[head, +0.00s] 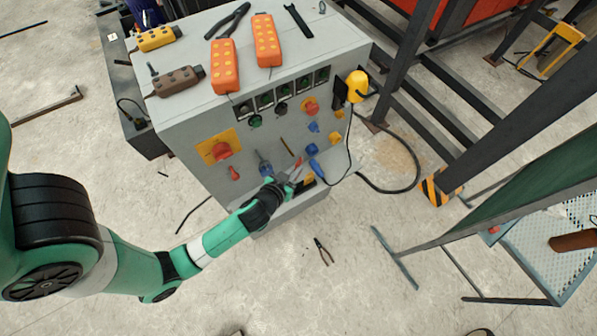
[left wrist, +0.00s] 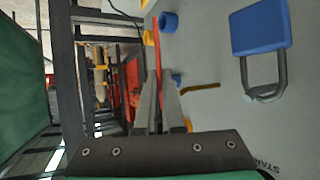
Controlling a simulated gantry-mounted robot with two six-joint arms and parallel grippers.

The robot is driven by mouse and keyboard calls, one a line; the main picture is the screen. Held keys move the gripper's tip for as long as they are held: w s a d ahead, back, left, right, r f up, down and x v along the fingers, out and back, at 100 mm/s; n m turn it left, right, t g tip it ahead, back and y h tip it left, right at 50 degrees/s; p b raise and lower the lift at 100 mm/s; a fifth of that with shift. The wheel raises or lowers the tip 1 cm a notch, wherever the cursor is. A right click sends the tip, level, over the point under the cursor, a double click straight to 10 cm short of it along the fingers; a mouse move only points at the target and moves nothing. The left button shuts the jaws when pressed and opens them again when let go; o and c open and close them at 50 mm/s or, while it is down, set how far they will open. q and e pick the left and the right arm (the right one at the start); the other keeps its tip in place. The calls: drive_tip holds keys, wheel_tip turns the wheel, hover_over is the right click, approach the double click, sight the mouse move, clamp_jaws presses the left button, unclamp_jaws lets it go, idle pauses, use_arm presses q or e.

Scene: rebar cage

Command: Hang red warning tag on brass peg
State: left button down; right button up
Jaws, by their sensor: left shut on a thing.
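My left gripper (head: 291,177) is in front of the lower part of the grey cabinet's front panel. It is shut on the red warning tag (head: 298,162). In the left wrist view the tag (left wrist: 157,50) shows nearly edge-on as a thin red strip, rising from between the closed fingers (left wrist: 158,105). The brass peg (head: 287,146) sticks out of the panel, just above and left of the tag in the head view. In the left wrist view the peg (left wrist: 200,86) is right of the fingers, apart from the tag. My right gripper is not in view.
A blue padlock (left wrist: 260,30) hangs on the panel near the peg. Blue knobs (head: 312,150) and a red-and-yellow switch (head: 221,151) also project from it. Orange pendants (head: 225,66) lie on the cabinet top (head: 190,40). Pliers (head: 323,252) lie on the open floor.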

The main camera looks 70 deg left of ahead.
use_arm(q)
drive_tip(key=shift+s+a+f+p, duration=0.15)
drive_tip(key=shift+a+p, duration=0.3)
drive_tip(key=shift+a, duration=0.5)
drive_tip(key=shift+s+a+f+p, duration=0.1)
drive_tip(key=shift+a+p, duration=0.35)
drive_tip(key=shift+a, duration=0.55)
drive_tip(key=shift+s+a+f+p, duration=0.15)
drive_tip(key=shift+a+p, duration=0.3)
drive_tip(key=shift+a, duration=0.5)
drive_tip(key=c, duration=1)
unclamp_jaws()
drive_tip(key=shift+o, duration=0.2)
drive_tip(key=v, duration=1.1)
drive_tip(key=shift+s+d+r+p, duration=0.15)
drive_tip(key=shift+s+d+p, duration=0.05)
drive_tip(key=shift+p, duration=0.15)
